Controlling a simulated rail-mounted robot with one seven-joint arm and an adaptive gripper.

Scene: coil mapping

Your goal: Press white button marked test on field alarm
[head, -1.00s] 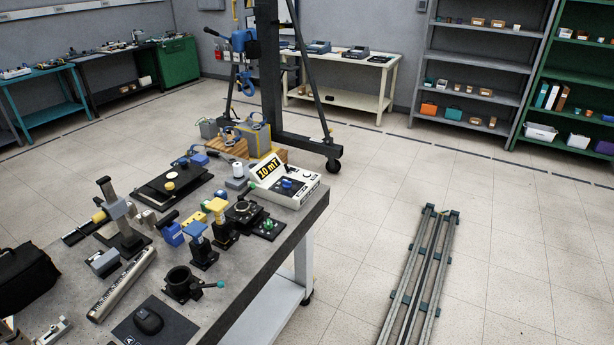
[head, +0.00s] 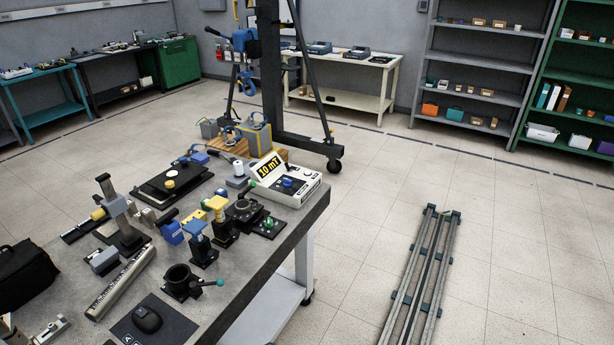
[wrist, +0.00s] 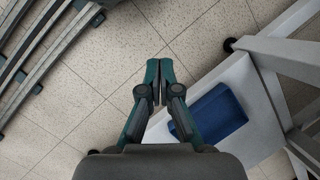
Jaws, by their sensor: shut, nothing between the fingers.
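The field alarm appears to be the white box (head: 308,191) with a lit yellow "10 mT" display, at the far right corner of the bench in the head view. A blue knob sits on its dark panel, and a small round pale control (head: 307,174) sits near its back right. The lettering is too small to read, so I cannot tell which control is marked test. My gripper (wrist: 159,68) is shut and empty in the wrist view, above the floor beside a white-framed table. The alarm is not in the wrist view, and my gripper is not in the head view.
The bench top (head: 238,276) is crowded with instruments, including a yellow-topped stand (head: 217,205) and a blue-topped stand (head: 196,229) near the alarm. A blue bin (wrist: 214,115) lies on a low white shelf. Floor right of the bench is clear up to the rails (head: 422,262).

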